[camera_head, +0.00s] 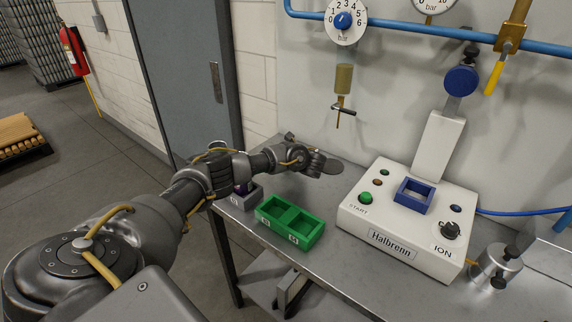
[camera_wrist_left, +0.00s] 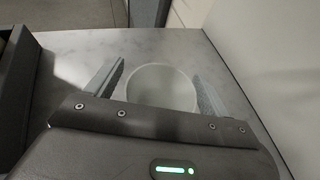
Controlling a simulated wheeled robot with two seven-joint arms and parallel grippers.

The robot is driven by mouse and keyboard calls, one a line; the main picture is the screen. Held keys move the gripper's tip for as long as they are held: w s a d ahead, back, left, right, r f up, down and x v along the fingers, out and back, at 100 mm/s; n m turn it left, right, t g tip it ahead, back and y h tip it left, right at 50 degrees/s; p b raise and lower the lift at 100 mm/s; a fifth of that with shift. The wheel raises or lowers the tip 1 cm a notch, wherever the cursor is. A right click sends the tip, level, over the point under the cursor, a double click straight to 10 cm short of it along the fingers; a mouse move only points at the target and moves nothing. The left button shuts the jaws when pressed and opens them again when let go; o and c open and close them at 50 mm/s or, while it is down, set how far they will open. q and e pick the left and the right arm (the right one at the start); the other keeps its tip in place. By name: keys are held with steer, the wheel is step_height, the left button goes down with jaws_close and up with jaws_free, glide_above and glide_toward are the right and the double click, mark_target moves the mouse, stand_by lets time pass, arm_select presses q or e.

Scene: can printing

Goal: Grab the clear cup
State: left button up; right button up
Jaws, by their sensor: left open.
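The clear cup (camera_wrist_left: 161,84) shows in the left wrist view as a pale, see-through round shape on the grey table. My left gripper (camera_wrist_left: 157,82) is open, with one finger on each side of the cup. I cannot tell whether either finger touches it. The hand body hides the near edge of the cup. In the head view my left gripper (camera_head: 325,163) is over the back of the table, left of the white machine. The cup is hard to make out there. My right gripper is not in view.
A green two-compartment tray (camera_head: 291,245) stands at the table's front edge. A grey holder (camera_head: 243,201) with something purple is partly behind my left arm. The white Halbrenn machine (camera_head: 391,247) with a blue square fixture (camera_head: 413,196) stands to the right. The wall is close behind.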

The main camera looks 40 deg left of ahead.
arm_select(q)
steer(key=shift+c, duration=0.4)
steer(key=c, duration=1)
steer(key=shift+r, duration=0.2)
steer(key=shift+r, duration=0.25)
step_height(320, 180, up, 2)
steer(key=shift+r, duration=0.25)
steer(key=s+d+r+p, duration=0.8)
steer(key=d+r+p, duration=0.1)
steer(key=d+p, duration=0.2)
steer(key=shift+d+r+p, duration=0.2)
steer(key=shift+r+p, duration=0.15)
steer(key=shift+p, duration=0.15)
